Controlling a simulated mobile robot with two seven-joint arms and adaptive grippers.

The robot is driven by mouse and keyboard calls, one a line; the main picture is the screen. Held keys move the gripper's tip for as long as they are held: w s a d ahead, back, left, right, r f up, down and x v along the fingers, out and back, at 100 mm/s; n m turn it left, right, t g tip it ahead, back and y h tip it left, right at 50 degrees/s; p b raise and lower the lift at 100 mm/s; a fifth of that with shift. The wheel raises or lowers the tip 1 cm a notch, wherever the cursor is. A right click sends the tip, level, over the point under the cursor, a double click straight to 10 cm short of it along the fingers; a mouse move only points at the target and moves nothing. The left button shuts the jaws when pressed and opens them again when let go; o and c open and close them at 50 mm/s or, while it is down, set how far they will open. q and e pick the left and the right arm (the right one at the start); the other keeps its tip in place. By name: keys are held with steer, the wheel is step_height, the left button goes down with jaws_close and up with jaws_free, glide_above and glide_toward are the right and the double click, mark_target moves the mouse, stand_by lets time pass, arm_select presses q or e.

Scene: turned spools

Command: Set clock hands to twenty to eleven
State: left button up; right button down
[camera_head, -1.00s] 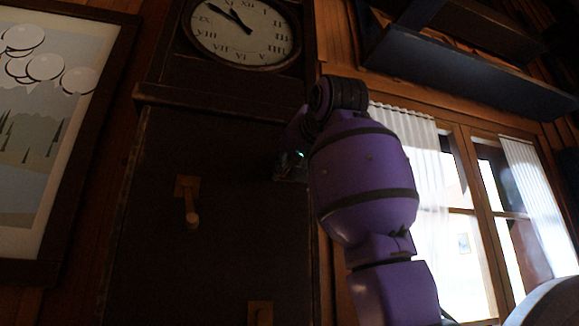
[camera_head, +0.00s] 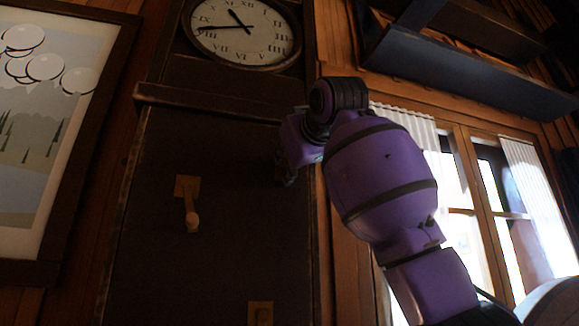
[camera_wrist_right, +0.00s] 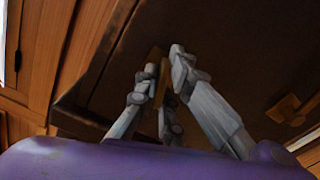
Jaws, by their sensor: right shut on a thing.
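The clock dial (camera_head: 262,48) is at the top of the head view, on a tall dark case (camera_head: 225,250). Its long hand (camera_head: 215,28) points left, close to the VIII. Its short hand (camera_head: 236,16) points up and left, around X to XI. My right gripper (camera_head: 287,178) is at the case's right edge, dark and hard to make out in the head view. In the right wrist view, my right gripper (camera_wrist_right: 162,70) is shut on a wooden handle (camera_wrist_right: 164,108), mostly hidden between its fingers. My left gripper is not in view.
A wooden crank with a peg (camera_head: 188,192) sits on the case front, left of my right gripper. Another wooden fitting (camera_head: 260,313) is lower down. A framed picture (camera_head: 55,140) hangs left. A dark shelf (camera_head: 460,75) and a window (camera_head: 480,200) are right.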

steer(key=shift+n, duration=1)
steer(key=shift+f, duration=0.1)
steer(key=c, duration=1.9)
jaws_free()
steer(key=shift+s, duration=0.15)
steer(key=shift+s+d, duration=0.15)
steer(key=shift+s, duration=0.2)
steer(key=v, duration=1.1)
